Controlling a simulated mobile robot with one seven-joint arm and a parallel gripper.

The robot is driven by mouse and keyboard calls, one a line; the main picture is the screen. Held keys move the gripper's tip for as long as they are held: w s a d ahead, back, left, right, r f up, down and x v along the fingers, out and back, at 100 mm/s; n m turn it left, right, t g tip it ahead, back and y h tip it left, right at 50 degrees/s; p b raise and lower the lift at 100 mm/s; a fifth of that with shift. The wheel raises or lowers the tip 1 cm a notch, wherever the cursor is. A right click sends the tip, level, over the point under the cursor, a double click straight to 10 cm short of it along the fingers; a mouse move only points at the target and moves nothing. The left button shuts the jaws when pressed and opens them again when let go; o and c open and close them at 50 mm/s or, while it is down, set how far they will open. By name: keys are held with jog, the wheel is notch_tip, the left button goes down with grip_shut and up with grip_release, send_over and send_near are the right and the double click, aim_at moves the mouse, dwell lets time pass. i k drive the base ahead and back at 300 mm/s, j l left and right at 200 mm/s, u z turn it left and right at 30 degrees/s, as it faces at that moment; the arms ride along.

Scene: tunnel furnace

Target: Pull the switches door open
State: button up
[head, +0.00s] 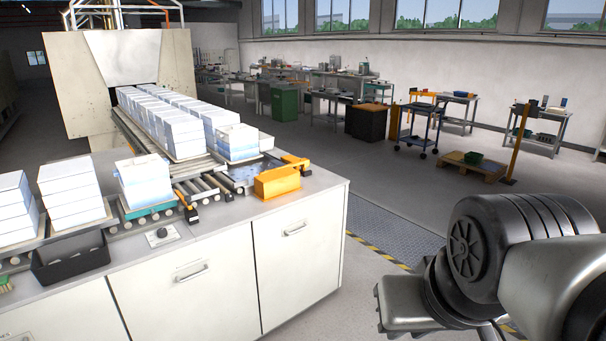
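The white cabinet under the conveyor counter has two doors with metal bar handles in the head view. The left door (205,298) and the right door (298,268) both look shut. The left door's handle (191,272) and the right door's handle (295,229) are near their top edges. I cannot tell which one is the switches door, as no readable label shows on either. Another white panel (65,318) is at the lower left, partly cut off. My arm is at the lower right, apart from the cabinet. My gripper is out of the frame.
A roller conveyor (205,185) with white stacked blocks (172,135) runs from the furnace (170,70). A black bin (70,262), a knob box (162,236) and an orange block (278,181) are on the counter (235,206). The floor right of the cabinet is clear.

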aim_at(297, 247)
jog(key=i+u, duration=0.1)
jog(key=i, duration=0.4)
jog(key=i+l+u, duration=0.1)
jog(key=i, duration=0.4)
jog(key=i+l+u, duration=0.1)
jog(key=i, duration=0.4)
jog(key=i+l+u, duration=0.45)
jog(key=i, duration=0.25)
jog(key=i+l+u, duration=0.45)
jog(key=i, duration=0.2)
